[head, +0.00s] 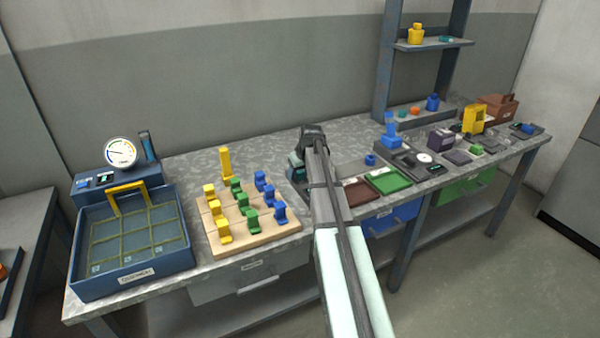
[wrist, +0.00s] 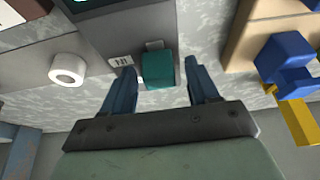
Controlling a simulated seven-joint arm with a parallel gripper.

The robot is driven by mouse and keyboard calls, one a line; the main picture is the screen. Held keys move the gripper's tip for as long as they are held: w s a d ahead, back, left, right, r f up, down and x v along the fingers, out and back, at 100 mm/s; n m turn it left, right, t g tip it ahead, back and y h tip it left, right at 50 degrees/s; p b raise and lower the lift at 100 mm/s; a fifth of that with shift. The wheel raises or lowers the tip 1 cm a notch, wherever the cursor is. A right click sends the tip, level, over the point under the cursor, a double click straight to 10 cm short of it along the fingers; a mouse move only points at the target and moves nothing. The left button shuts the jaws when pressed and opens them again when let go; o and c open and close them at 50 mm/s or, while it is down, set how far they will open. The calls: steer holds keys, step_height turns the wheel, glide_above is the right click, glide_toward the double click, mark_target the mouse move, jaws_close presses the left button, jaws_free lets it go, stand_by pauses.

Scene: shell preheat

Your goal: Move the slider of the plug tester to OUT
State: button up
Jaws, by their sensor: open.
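A grey device, which looks like the plug tester (wrist: 95,48), lies under my gripper in the wrist view. It has a teal block (wrist: 157,70), which looks like its slider, and a small pale label (wrist: 120,62) too small to read surely. My gripper (wrist: 155,82) is open, with one dark blue finger on each side of the teal block. I see no clear contact between fingers and block. In the head view my gripper (head: 298,172) is over the table right of the wooden board, and my arm hides most of the device.
A white ring-shaped knob (wrist: 68,68) is left of the block. The wooden board (head: 255,228) with yellow, green and blue pieces stands close by; a blue piece (wrist: 287,60) shows right of the gripper. Brown (head: 360,192) and green (head: 389,181) trays lie to the right.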

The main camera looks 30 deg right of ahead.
steer(key=shift+c, duration=0.4)
jaws_close()
steer(key=w, duration=0.5)
steer(key=shift+o, duration=0.4)
jaws_free()
steer(key=shift+r, duration=0.1)
